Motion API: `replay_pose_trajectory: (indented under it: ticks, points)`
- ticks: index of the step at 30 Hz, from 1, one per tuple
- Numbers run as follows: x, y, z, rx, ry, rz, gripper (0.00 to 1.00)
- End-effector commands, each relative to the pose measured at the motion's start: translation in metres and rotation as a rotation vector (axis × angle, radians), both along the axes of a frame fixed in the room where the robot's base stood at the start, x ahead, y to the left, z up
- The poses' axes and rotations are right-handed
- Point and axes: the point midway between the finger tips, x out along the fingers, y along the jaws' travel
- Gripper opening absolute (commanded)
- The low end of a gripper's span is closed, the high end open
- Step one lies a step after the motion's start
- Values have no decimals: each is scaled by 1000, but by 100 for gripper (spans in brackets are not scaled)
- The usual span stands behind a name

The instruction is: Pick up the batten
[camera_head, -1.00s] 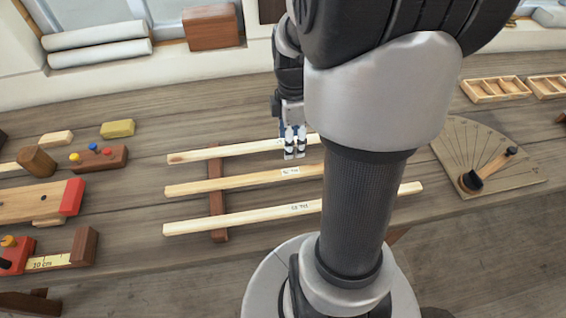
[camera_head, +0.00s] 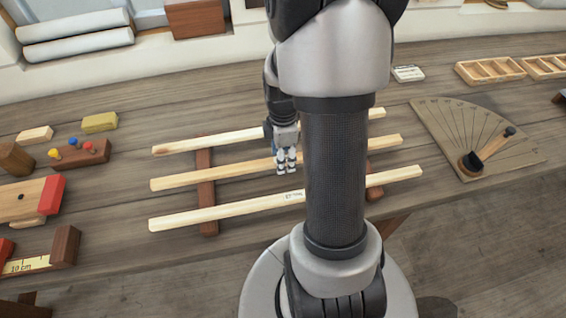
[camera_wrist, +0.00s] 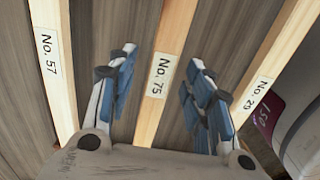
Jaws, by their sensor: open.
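Three pale wooden battens lie side by side across two dark wooden supports on the bench. The middle batten (camera_head: 215,179) bears the label "No. 75" in the wrist view (camera_wrist: 161,75). The far batten (camera_head: 205,143) shows as "No. 57" in the wrist view (camera_wrist: 50,50), at left. The near batten (camera_head: 225,210) shows as "No. 29" in the wrist view (camera_wrist: 260,85), at right. My gripper (camera_head: 286,160) is open and empty above the middle batten. In the wrist view its blue-padded fingers (camera_wrist: 160,95) stand on either side of that batten, with clear gaps.
The dark supports (camera_head: 205,160) run under the battens. A fan-shaped board with a pointer (camera_head: 450,115) lies at right, divided trays (camera_head: 490,70) behind it. Blocks and a red-ended wooden tool (camera_head: 50,195) lie at left. My arm hides part of the battens.

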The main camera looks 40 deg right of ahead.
Motion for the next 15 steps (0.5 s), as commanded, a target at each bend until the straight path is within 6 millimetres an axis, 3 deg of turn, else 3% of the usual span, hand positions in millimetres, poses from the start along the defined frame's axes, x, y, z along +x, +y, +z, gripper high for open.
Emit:
replay_pose_trajectory:
  ticks: [6, 15]
  points:
    - [0, 0, -1, -1, -2, 0, 47]
    - [0, 0, -1, -1, -1, 0, 27]
